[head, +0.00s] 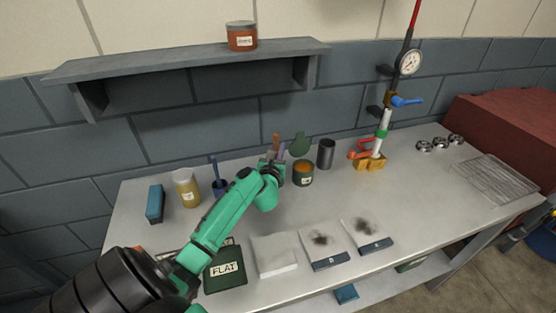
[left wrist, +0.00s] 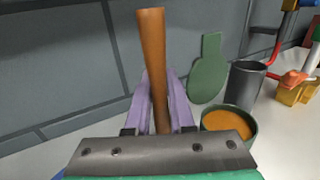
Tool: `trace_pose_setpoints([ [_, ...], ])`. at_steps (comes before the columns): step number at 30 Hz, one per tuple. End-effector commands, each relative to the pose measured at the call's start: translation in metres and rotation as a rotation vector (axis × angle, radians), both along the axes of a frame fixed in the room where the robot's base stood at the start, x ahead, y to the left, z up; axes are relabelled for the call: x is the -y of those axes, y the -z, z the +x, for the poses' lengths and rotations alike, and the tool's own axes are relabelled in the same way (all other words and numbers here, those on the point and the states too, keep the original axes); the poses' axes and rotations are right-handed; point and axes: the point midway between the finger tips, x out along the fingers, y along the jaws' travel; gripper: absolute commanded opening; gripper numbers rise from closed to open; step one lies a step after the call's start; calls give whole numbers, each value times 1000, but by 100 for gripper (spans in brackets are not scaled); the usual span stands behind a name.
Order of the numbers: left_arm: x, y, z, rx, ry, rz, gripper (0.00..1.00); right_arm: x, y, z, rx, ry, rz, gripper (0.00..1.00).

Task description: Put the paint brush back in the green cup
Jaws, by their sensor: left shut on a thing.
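My left gripper (head: 272,158) is at the back middle of the bench. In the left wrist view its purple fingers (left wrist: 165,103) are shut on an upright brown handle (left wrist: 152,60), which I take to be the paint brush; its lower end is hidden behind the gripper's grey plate. The handle top (head: 276,141) shows above the gripper in the head view. A dark green round container (head: 303,180) with orange contents stands just right of the gripper, also in the left wrist view (left wrist: 229,139). I cannot tell if this is the green cup. My right gripper is not in view.
A green paddle-shaped piece (head: 300,144) leans at the wall. A dark grey cup (head: 326,153) stands right of it. A pipe with a gauge (head: 410,62) rises at right. Pads (head: 275,256) lie in front.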

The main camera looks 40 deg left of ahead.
Motion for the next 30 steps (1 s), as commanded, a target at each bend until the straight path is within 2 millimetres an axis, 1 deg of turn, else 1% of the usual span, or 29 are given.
trace_pose_setpoints([
  [1, 1, 16, 0, -2, 1, -5, 0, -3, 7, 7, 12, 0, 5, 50],
  [3, 1, 30, 0, 0, 1, -4, 0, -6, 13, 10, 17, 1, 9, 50],
  [4, 1, 33, 0, -1, 1, -4, 0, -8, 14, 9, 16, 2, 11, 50],
  [6, 1, 36, 0, -1, 1, 0, 0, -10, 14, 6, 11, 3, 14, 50],
  [11, 1, 34, 0, 0, 2, 0, 0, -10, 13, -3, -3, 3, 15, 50],
  [15, 1, 38, 0, 0, 2, 0, 0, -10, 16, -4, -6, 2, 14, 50],
  [16, 1, 38, 0, -1, 2, 0, 25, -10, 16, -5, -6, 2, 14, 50],
  [17, 1, 37, 0, -1, 2, 0, 34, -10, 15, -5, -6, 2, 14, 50],
  [25, 1, 37, 0, -1, 1, 0, 34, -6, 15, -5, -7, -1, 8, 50],
  [28, 1, 32, 0, 0, 1, 1, 34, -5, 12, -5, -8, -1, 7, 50],
  [30, 4, 35, -6, -2, 2, 0, 34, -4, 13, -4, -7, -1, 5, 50],
])
